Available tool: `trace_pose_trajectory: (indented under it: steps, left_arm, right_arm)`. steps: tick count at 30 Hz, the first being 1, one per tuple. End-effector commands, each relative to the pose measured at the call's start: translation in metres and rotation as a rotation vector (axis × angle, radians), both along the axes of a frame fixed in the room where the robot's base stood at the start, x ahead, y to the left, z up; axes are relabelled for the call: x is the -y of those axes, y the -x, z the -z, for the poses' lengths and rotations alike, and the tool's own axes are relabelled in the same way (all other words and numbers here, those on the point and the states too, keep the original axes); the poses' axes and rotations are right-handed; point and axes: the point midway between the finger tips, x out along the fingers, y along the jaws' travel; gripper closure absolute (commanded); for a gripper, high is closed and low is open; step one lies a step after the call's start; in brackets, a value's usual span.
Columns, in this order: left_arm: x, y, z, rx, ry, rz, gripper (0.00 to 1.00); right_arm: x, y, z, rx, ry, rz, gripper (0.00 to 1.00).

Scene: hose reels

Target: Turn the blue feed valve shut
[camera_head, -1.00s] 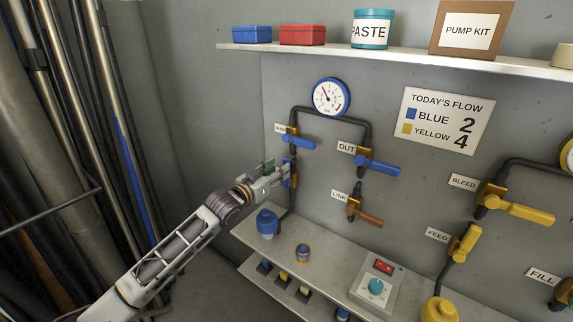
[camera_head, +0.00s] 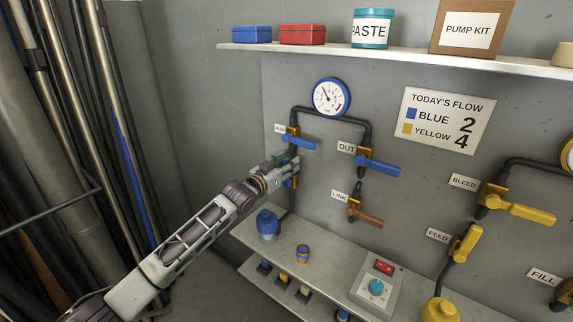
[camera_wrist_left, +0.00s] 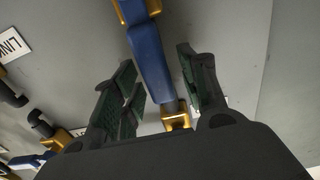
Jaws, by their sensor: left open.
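The blue feed valve (camera_head: 292,182) is on the pipe at the left of the panel, below the bleed valve (camera_head: 299,142). It is mostly hidden behind my left gripper (camera_head: 285,163) in the head view; its label is not visible. In the left wrist view its long blue handle (camera_wrist_left: 150,62) lies along the line of the pipe, between brass parts. My left gripper (camera_wrist_left: 158,78) is open there, with a finger on each side of the handle. A gap shows on the right side; contact on the left cannot be told. My right gripper is not in view.
The out valve (camera_head: 378,167) and link valve (camera_head: 365,216) are to the right. A blue-capped bottle (camera_head: 267,225) stands on the lower shelf (camera_head: 325,268) below the gripper. Pipes and rods (camera_head: 60,130) crowd the left side.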

Motion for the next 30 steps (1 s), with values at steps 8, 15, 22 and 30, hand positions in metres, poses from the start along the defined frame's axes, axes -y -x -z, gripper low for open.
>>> trace_pose_trajectory:
  steps: [8,15,22,30]
  left_arm:
    - [-0.0001,0.0001,-0.0001,0.0,0.0,0.0,0.82]
    - [-0.0001,0.0002,0.0,0.0,0.0,0.0,1.0]
    - [0.0003,0.0005,0.0,0.002,-0.002,0.0,1.0]
    - [0.0047,0.0035,-0.0002,0.035,-0.05,0.001,1.0]
  right_arm:
    - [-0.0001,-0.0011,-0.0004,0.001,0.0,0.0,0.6]
    - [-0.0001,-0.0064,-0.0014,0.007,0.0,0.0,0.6]
    - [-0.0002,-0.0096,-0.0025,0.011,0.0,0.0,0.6]
    - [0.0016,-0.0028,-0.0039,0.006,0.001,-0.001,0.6]
